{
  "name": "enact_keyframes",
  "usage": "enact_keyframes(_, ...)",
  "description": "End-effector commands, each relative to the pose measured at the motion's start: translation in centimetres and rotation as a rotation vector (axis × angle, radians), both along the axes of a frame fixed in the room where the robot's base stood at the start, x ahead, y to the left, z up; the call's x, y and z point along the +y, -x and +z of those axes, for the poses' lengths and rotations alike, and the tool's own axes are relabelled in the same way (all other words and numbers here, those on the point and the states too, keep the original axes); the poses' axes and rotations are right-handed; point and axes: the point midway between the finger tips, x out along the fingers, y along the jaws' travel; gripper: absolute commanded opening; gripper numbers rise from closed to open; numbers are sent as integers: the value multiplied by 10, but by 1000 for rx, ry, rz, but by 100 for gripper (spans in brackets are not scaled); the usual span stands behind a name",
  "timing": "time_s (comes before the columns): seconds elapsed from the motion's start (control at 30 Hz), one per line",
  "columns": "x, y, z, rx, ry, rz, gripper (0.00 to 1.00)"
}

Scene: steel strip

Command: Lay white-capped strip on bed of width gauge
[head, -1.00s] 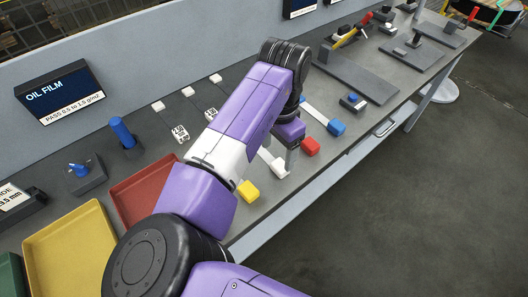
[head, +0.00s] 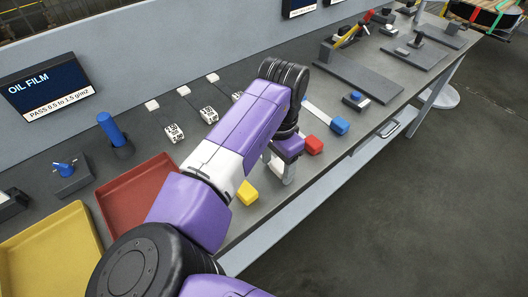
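My gripper (head: 282,178) points down over the near part of the bench, between the yellow-capped block and the red-capped strip. Its fingers are partly hidden by my purple wrist, and their gap cannot be made out. The white-capped strip does not show clearly; a pale patch at the fingers could be finger or cap. A long grey plate with an upright block at its far end (head: 358,76) lies farther along the bench. Whether it is the width gauge cannot be told.
Near the gripper are a yellow cap (head: 246,192), a red cap (head: 313,145) and a blue-capped strip (head: 339,126). A red tray (head: 108,190) and a yellow tray (head: 88,212) are at left. Small tagged items (head: 173,133) lie behind my arm. The bench's front edge is close.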

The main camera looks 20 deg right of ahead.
Motion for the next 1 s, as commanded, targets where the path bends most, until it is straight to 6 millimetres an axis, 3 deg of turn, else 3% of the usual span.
enact_keyframes(0.03,0,0,0,0,0,0,51)
enact_keyframes(0.3,0,0,0,0,0,0,0)
enact_keyframes(0.47,0,0,3,0,1,0,0)
enact_keyframes(1.0,0,0,42,0,1,0,0)
